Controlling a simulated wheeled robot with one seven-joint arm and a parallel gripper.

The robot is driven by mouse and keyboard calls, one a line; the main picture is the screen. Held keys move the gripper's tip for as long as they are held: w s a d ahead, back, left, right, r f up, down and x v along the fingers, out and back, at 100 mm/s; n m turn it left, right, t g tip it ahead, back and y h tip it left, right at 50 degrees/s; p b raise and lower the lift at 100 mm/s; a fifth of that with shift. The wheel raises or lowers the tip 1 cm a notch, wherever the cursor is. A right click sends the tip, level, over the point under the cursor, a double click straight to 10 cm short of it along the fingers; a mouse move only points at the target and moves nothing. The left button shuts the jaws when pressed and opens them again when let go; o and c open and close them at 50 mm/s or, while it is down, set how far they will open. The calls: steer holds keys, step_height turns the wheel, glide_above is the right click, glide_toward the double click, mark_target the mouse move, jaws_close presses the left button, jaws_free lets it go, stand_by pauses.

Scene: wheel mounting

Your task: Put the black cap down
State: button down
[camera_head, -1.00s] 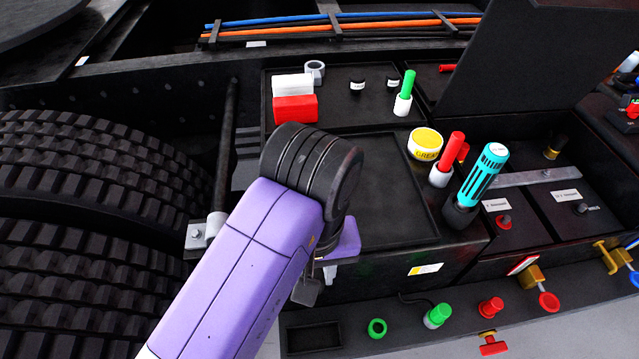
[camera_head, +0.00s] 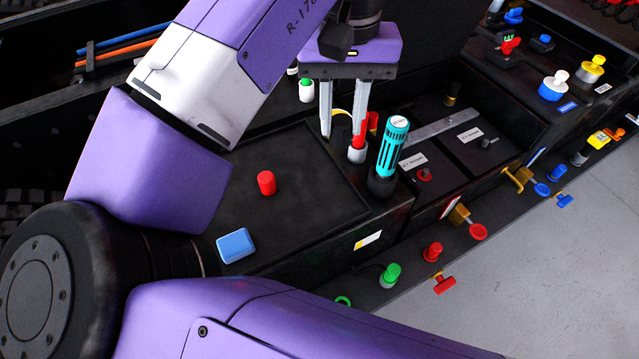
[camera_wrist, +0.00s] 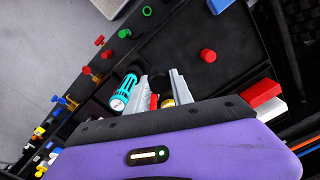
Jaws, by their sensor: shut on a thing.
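My gripper (camera_head: 341,130) points down above the work surface, beside the turquoise cylinder (camera_head: 391,150). In the wrist view my gripper (camera_wrist: 161,77) is shut on a dark round thing, which I take to be the black cap (camera_wrist: 161,85). The fingers stand apart with the cap between their tips. In the head view the cap is hard to make out against the dark background. A yellow-rimmed tin lies behind the fingers and is partly hidden. A red-and-white marker (camera_head: 357,151) stands close to the right finger.
A black tray (camera_head: 315,190) holds a red cylinder (camera_head: 266,183) with bare room around it. A blue block (camera_head: 235,245) lies at its near edge. The turquoise cylinder (camera_wrist: 124,92) stands close to the fingers. Red and white blocks (camera_wrist: 262,95) are at the tray's other side.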

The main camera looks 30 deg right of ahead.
step_height(320, 180, down, 18)
steer(key=shift+f+p, duration=0.15)
steer(key=shift+p, duration=0.3)
steer(key=shift+f, duration=0.1)
steer(key=c, duration=1.1)
jaws_free()
step_height(320, 180, up, 12)
steer(key=b, duration=0.1)
steer(key=shift+a, duration=0.1)
